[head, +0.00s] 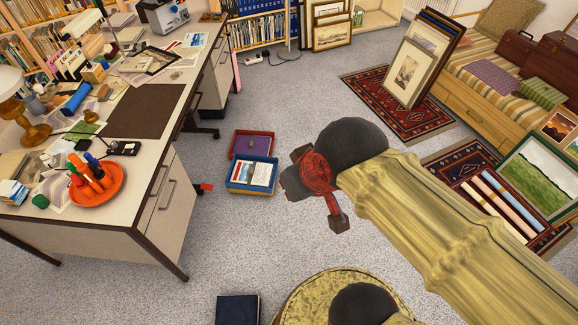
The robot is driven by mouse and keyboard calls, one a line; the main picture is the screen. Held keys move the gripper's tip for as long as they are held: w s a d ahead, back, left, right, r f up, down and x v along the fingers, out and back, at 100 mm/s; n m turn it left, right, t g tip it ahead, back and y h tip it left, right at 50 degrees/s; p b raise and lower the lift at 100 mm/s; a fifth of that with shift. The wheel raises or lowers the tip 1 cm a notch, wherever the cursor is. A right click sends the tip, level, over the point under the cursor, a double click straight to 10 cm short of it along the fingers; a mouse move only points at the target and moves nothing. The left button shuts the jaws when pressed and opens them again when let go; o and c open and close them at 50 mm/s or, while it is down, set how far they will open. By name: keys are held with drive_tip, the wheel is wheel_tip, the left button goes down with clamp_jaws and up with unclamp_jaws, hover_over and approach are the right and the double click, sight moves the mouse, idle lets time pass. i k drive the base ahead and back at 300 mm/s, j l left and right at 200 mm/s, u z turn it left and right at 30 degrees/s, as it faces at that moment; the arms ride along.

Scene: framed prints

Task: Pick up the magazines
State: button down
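A blue tray (238,187) on the carpet holds flat printed papers (250,172) with a picture on top, which may be the magazines. Upright printed items (72,64), also magazine-like, stand at the back left of the desk. Flat colour prints (195,40) lie on the desk's far end. I cannot tell for sure which are the magazines. My gripper (312,190), dark and red at the end of my yellowish arm, hangs over the carpet just right of the blue tray. It appears empty, but I cannot tell how far its fingers are apart.
A desk (90,232) with an orange tray (105,190) of pens fills the left. A purple-lined box (252,144) sits behind the blue tray. A dark book (237,309) lies in front. Framed prints (408,72) and a daybed (490,85) stand right. Carpet between is clear.

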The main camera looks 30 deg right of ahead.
sight(253, 173)
drive_tip(key=z, duration=0.3)
drive_tip(key=i+l+u, duration=0.4)
drive_tip(key=i+l, duration=0.15)
drive_tip(key=i+l+u, duration=0.4)
drive_tip(key=i+l, duration=0.3)
